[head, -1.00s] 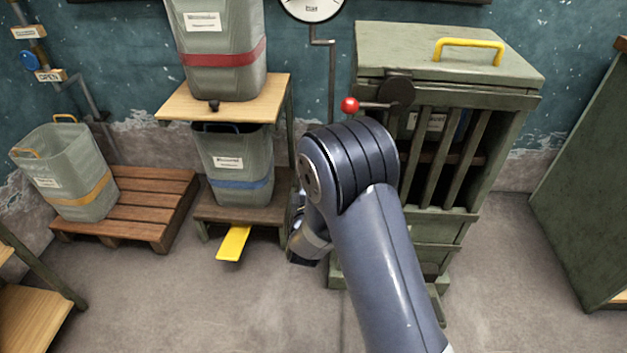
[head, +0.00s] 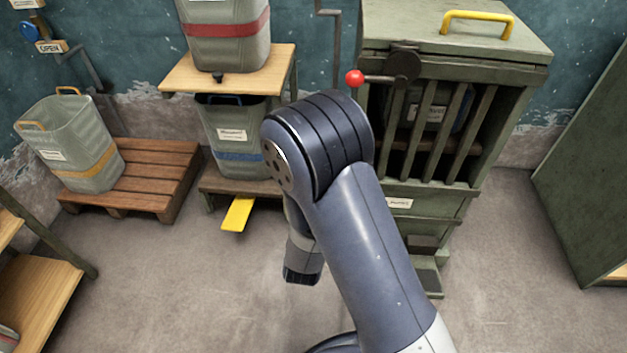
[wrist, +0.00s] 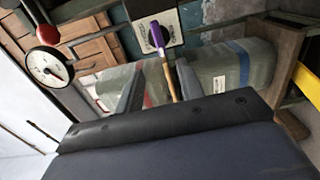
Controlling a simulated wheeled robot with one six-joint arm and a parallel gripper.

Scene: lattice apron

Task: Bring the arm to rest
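My arm (head: 375,235) rises from the bottom of the head view, bends at a dark joint, and its forearm (head: 303,250) hangs down over the floor. The fingers are not clear in the head view. In the wrist view my gripper (wrist: 158,78) shows two grey fingers standing apart, with a gap between them. A purple-tipped stick (wrist: 158,40) shows in line with the gap; it seems to be in the background, but I cannot tell its distance.
A green barred cabinet (head: 500,68) with a red-knobbed lever (head: 354,78) stands behind and right of my arm. Grey bins (head: 240,135) stand on a shelf unit with a yellow pedal (head: 238,213). Another bin (head: 70,145) sits on a pallet (head: 160,165). The floor between is clear.

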